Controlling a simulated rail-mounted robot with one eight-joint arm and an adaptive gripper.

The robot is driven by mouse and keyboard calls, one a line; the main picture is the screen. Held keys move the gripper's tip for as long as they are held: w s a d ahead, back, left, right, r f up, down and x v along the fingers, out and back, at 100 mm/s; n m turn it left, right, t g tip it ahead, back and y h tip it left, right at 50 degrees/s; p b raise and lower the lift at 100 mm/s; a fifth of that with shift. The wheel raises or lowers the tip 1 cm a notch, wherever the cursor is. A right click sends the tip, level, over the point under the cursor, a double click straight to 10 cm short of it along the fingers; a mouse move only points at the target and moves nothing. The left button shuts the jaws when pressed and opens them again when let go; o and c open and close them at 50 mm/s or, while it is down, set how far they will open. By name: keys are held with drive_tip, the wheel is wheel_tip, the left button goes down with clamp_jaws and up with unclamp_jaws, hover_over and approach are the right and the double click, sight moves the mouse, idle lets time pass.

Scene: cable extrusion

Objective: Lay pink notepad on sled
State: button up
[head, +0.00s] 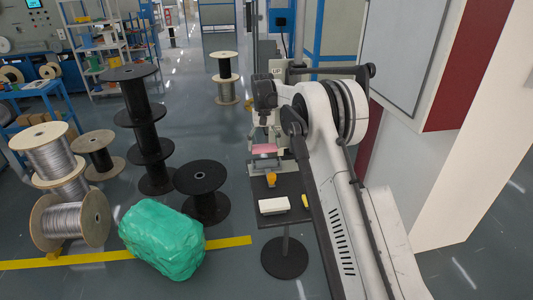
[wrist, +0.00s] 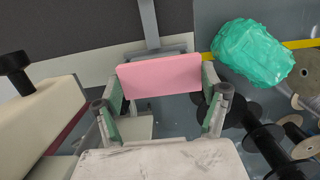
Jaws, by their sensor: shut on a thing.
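The pink notepad (wrist: 160,75) spans between the two fingers of my gripper (wrist: 162,78) in the wrist view. The fingers are shut on its two ends, and it is held in the air. In the head view the pink notepad (head: 264,148) shows small below the end of my arm, above a dark stand. A grey flat piece (head: 264,163) just below it may be the sled; I cannot tell for sure. In the wrist view a grey piece (wrist: 135,54) shows partly behind the notepad. Whether they touch cannot be told.
The dark stand (head: 284,188) bears a white block (head: 273,206), a yellow item (head: 271,180) and a small yellow piece (head: 305,200). A green wrapped bundle (head: 162,238) and several cable spools (head: 203,190) stand at left. A white-and-red cabinet (head: 450,60) is at right.

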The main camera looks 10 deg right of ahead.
sight(266, 162)
drive_tip(key=shift+w+d+f, duration=0.3)
drive_tip(key=shift+d+f, duration=0.05)
drive_tip(key=shift+d, duration=0.15)
drive_tip(key=shift+f+p, duration=0.3)
drive_tip(key=shift+f, duration=1.7)
drive_tip(key=shift+f+b, duration=0.4)
drive_tip(key=shift+b, duration=0.05)
drive_tip(key=shift+f, duration=0.2)
drive_tip(key=o, duration=1.1)
drive_tip(key=shift+o, duration=0.2)
drive_tip(key=shift+r, duration=0.1)
